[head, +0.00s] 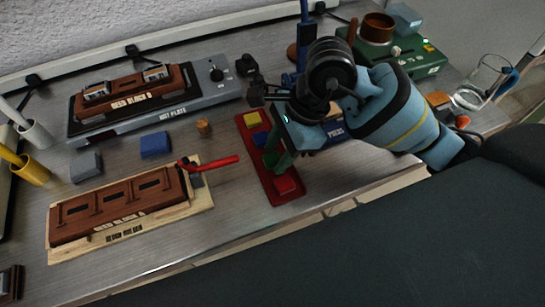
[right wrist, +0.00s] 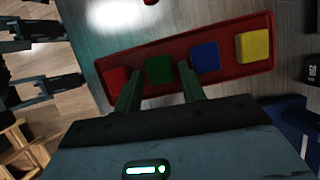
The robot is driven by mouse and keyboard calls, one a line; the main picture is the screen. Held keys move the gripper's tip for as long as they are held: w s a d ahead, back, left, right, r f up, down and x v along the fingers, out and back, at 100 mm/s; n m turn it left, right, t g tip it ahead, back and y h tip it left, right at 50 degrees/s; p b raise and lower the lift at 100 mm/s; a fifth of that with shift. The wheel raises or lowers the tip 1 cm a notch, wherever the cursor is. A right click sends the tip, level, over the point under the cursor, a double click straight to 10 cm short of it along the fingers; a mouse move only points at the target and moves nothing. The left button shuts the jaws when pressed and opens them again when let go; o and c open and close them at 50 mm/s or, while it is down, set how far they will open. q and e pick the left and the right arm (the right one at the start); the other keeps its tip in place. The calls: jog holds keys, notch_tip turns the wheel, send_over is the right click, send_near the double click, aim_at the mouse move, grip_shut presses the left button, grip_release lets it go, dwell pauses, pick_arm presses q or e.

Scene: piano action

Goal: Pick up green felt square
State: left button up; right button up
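The green felt square (right wrist: 159,69) lies in a long red tray (right wrist: 108,66), between a red square (right wrist: 116,78) and a blue square (right wrist: 205,56). A yellow square (right wrist: 253,46) is at the tray's far end. My right gripper (right wrist: 157,90) is open over the tray, with one finger on each side of the green square's near edge; contact cannot be told. In the head view the right gripper (head: 283,160) largely hides the green square. Two dark prongs, apart and empty, at the left of the right wrist view look like my left gripper (right wrist: 72,57); the head view does not show it.
Left of the red tray (head: 246,136) lie a red-handled tool (head: 215,162), a wooden block on a light board (head: 150,222), a blue block (head: 155,145) and a small cork-like piece (head: 204,127). A hot plate (head: 205,92) stands behind. Bare bench lies left of the tray's near end.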

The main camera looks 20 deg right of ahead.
aim_at(279, 157)
jog(key=c, duration=0.7)
jog(key=shift+r, duration=0.15)
jog(key=shift+r, duration=0.55)
notch_tip(279, 157, up, 2)
jog(key=shift+s+r, duration=0.1)
jog(key=shift+r, duration=0.1)
jog(key=s, duration=0.3)
jog(key=s+a, duration=0.1)
jog(key=s, duration=0.7)
jog(key=shift+a+r+b, duration=0.3)
jog(key=shift+r+b, duration=0.05)
pick_arm(q)
jog(key=w+r+t+p, duration=0.1)
jog(key=w+r+p, duration=0.3)
jog(key=r+p, duration=0.3)
jog(key=shift+a+r, duration=0.25)
jog(key=shift+a, duration=0.1)
pick_arm(e)
jog(key=shift+s+a+r, duration=0.15)
jog(key=shift+s+a, duration=0.05)
jog(key=shift+s, duration=1)
jog(key=shift+s+a+r, duration=0.1)
jog(key=shift+s+a, duration=0.1)
jog(key=shift+s, duration=0.95)
